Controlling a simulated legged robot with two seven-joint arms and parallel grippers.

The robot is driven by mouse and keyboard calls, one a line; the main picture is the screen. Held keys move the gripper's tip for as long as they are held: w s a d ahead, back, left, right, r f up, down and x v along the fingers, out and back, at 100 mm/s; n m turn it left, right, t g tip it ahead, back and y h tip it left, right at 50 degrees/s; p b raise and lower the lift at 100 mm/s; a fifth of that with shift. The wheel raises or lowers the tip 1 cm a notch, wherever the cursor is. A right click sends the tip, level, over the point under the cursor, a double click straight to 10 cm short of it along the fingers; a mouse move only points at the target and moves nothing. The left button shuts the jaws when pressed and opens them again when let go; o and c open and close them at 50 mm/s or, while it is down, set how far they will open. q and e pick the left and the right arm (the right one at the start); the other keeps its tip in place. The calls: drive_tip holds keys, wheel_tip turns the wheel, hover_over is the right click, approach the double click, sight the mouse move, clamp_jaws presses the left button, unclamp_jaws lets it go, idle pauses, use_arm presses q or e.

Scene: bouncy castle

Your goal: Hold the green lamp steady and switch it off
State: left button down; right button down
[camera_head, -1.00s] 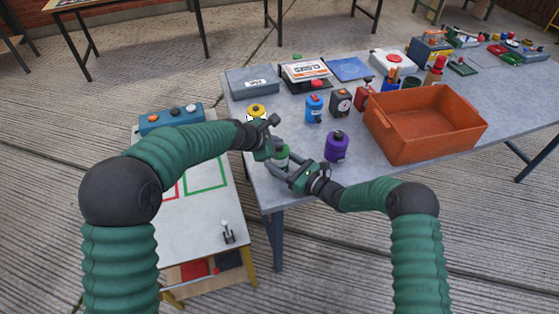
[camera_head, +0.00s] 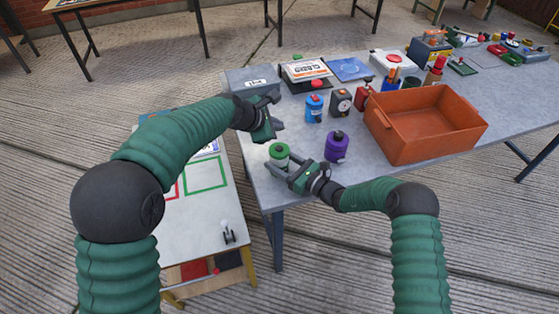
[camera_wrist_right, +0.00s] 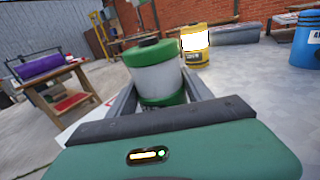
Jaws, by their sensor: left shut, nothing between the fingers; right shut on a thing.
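The green lamp (camera_head: 279,150) stands upright near the front left corner of the grey table. In the right wrist view the green lamp (camera_wrist_right: 153,75) has green bands, a dark knob on top and a dull grey-white middle, with no bright glow. My right gripper (camera_head: 279,166) is shut around the lamp's lower part, one finger on each side. My left gripper (camera_head: 267,134) is shut and empty, raised above and behind the lamp, apart from it.
A purple lamp (camera_head: 336,146) and a blue one (camera_head: 314,108) stand to the right. A yellow lamp (camera_wrist_right: 195,45) glows white behind the green lamp; my left gripper hides it in the head view. An orange bin (camera_head: 425,120) stands further right.

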drive_tip(key=shift+c, duration=1.8)
unclamp_jaws()
drive_tip(key=shift+d, duration=0.1)
